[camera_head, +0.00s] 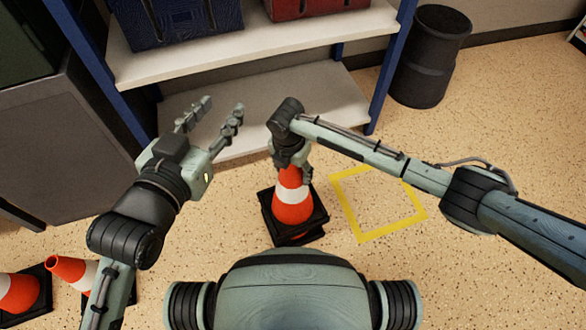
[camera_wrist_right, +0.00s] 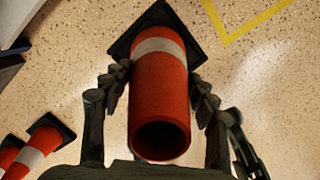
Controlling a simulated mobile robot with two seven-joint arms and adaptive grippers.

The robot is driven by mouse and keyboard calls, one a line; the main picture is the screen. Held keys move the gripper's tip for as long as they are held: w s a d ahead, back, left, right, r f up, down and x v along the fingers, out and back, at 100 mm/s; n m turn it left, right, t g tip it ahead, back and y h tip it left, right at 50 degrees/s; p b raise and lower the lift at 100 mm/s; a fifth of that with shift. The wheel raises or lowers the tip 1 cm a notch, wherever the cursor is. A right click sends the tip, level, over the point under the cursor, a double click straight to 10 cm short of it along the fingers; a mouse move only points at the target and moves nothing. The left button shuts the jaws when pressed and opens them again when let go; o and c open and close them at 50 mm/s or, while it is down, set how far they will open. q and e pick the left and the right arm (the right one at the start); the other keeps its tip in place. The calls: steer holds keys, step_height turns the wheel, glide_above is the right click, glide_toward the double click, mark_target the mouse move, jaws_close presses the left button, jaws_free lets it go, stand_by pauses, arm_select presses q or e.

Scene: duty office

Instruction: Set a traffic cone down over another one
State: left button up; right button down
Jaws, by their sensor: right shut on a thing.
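An orange cone (camera_head: 292,207) with a white band and a black square base stands upright in the middle of the head view. My right gripper (camera_head: 290,160) is shut around its upper part from above. In the right wrist view the held cone (camera_wrist_right: 160,95) sits between the two fingers, its open top facing the camera. A second black base edge (camera_head: 290,239) shows just under the held cone's base; I cannot tell whether the two touch. My left gripper (camera_head: 214,116) is open and empty, left of the held cone and in front of the shelf.
Two more cones, a tilted one (camera_head: 70,268) and another (camera_head: 18,293), are at the lower left. A yellow square outline (camera_head: 393,227) marks bare floor on the right. A shelf (camera_head: 250,48) with bins stands behind, a black barrel (camera_head: 428,60) at the back right.

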mark_target(290, 167)
arm_select(q)
steer(key=s+d+r+t+h+b, duration=0.1)
steer(key=s+r+t+h+b, duration=0.1)
steer(key=r+t, duration=0.2)
steer(key=s+d+r+t+h+b, duration=0.1)
steer(key=r+t, duration=0.4)
steer(key=r, duration=0.6)
steer(key=shift+s+d+r+h+b, duration=0.3)
steer(key=shift+s+h+b, duration=0.05)
steer(key=shift+h+b, duration=0.4)
arm_select(e)
steer(key=shift+a+f, duration=0.1)
steer(key=shift+f, duration=3.75)
steer(key=shift+c, duration=2)
jaws_free()
steer(key=shift+f, duration=0.1)
steer(key=r, duration=0.4)
steer(key=s+r, duration=0.1)
steer(key=r, duration=0.7)
steer(key=shift+s+a, duration=0.15)
steer(key=shift+a, duration=0.15)
